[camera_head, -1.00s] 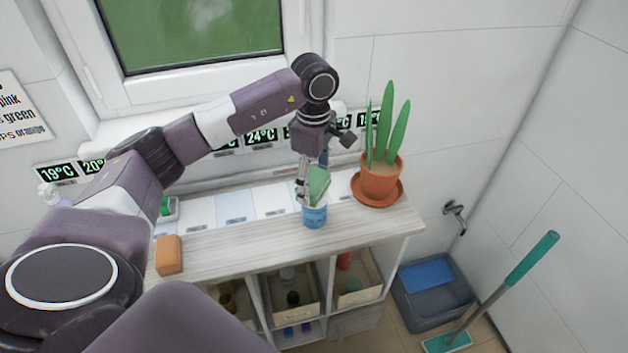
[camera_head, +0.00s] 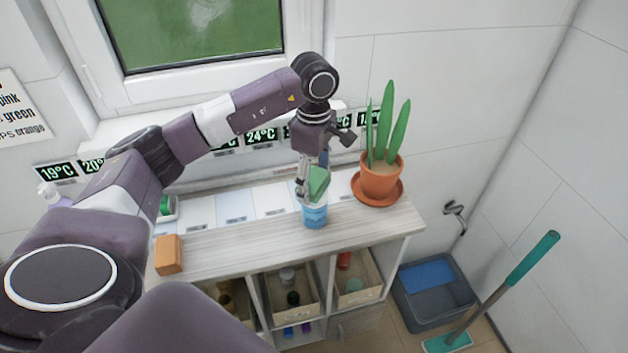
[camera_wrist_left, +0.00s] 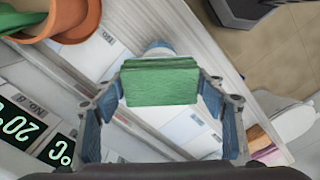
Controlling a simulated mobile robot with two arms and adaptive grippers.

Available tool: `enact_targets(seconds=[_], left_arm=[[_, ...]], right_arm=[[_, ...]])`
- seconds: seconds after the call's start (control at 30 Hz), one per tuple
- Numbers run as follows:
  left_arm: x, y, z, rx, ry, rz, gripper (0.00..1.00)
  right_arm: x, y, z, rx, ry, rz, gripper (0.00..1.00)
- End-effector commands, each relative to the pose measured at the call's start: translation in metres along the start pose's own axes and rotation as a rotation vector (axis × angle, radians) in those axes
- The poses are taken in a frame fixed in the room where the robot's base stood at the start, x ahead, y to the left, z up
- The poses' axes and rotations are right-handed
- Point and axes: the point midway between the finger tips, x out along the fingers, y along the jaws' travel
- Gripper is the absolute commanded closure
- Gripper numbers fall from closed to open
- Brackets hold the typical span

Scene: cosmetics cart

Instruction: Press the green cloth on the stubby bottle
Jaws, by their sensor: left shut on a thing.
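The green cloth (camera_head: 318,183) is a folded green pad in my left gripper (camera_head: 308,188), which is shut on it. In the left wrist view the cloth (camera_wrist_left: 160,82) sits between the two blue fingers of the gripper (camera_wrist_left: 160,95). The stubby bottle (camera_head: 314,216) is a short blue container upright on the shelf top, directly below the cloth. The cloth is at the bottle's top; I cannot tell if they touch. In the wrist view the cloth hides most of the bottle (camera_wrist_left: 158,48). My right gripper is not in view.
A potted plant (camera_head: 380,180) in a terracotta pot stands close to the right of the bottle. An orange block (camera_head: 169,254) lies at the shelf's left front. Temperature displays (camera_head: 262,136) line the wall behind. The shelf top (camera_head: 250,236) between block and bottle is clear.

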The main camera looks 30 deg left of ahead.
Motion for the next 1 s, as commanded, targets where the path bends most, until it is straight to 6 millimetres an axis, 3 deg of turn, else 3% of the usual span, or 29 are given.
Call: enact_targets(seconds=[0.47, 1.0], left_arm=[[-0.002, -0.001, 0.000, 0.001, 0.001, -0.004, 0.55], [-0.046, 0.000, 0.000, 0.000, 0.000, 0.000, 0.55]], right_arm=[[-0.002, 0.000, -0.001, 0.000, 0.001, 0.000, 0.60], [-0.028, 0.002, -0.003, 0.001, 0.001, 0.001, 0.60]])
